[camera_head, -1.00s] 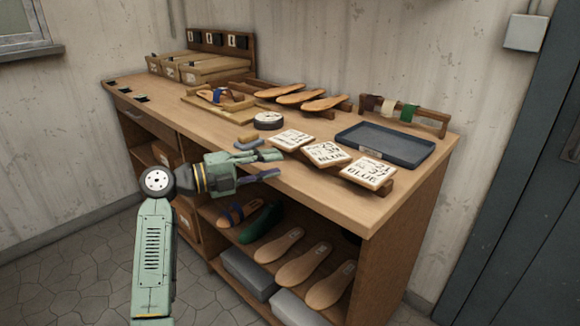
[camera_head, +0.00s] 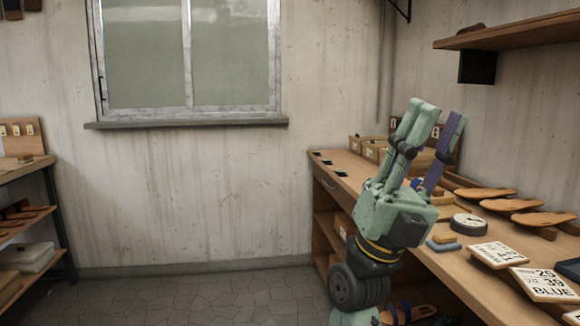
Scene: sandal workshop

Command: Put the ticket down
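Three white tickets with dark print and wooden edges lie in a row on the workbench at the lower right. The first ticket (camera_head: 495,254) is the farthest back. The middle ticket (camera_head: 545,284) reads "39" and "BLUE". The nearest ticket (camera_head: 572,317) is cut off by the picture edge. My gripper (camera_head: 440,118) points upward, left of the tickets and above them in the picture. Its two fingers are spread, and I see no ticket between them. The gripper hides part of the bench behind it.
The workbench (camera_head: 455,275) runs along the right wall. It carries a round dial-like disc (camera_head: 469,223), small blocks, sandal soles (camera_head: 512,204) and bins at the back. A wall shelf (camera_head: 510,36) hangs upper right. Another rack (camera_head: 25,168) stands left. Floor between is clear.

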